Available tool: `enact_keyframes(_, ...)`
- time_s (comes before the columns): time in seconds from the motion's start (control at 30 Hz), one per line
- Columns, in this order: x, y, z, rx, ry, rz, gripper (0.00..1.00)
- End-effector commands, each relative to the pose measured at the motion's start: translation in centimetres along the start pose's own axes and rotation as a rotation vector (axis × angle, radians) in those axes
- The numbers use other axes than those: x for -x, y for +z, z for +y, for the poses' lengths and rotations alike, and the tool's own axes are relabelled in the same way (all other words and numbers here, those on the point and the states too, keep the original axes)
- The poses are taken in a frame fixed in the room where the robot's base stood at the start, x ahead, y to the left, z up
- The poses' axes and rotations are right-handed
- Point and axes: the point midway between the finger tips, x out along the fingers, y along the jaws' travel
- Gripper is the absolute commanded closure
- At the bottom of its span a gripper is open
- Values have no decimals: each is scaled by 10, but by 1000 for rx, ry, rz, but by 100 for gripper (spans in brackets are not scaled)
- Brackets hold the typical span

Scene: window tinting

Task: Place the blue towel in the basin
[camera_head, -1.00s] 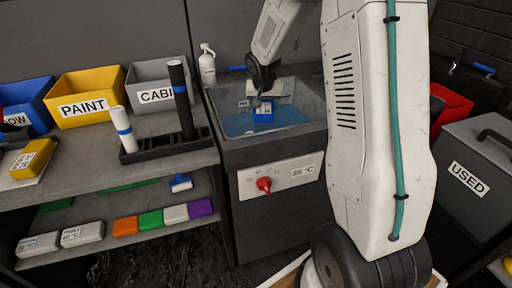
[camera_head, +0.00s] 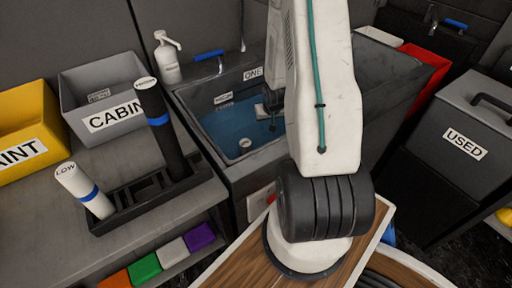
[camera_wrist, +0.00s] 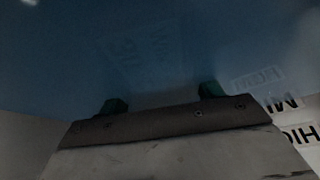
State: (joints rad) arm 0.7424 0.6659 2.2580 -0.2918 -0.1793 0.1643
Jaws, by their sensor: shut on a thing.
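The basin (camera_head: 215,91) is a dark grey sink holding blue water, with labels on its inner walls. My gripper (camera_head: 272,111) is low inside it, towards its right side, and my arm covers part of it. In the wrist view my gripper's two dark green fingertips (camera_wrist: 162,98) stand apart against a dim blue field. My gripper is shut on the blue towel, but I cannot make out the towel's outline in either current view.
A white pump bottle (camera_head: 167,60) stands behind the basin's left corner. A rack with rollers (camera_head: 160,120) and a grey bin (camera_head: 105,97) are left on the bench. A red bin (camera_head: 425,72) and a grey USED bin (camera_head: 478,120) stand right.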

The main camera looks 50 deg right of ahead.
Motion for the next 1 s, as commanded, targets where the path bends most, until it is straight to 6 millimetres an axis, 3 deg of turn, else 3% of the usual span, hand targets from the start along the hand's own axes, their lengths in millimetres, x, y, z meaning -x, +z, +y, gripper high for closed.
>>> enact_keyframes(0.2, -37, 16, 14, -19, 7, -4, 65)
enact_keyframes(0.6, -81, 34, 16, -21, 9, -3, 65)
enact_keyframes(1.0, -89, 36, 14, -18, 8, 0, 65)
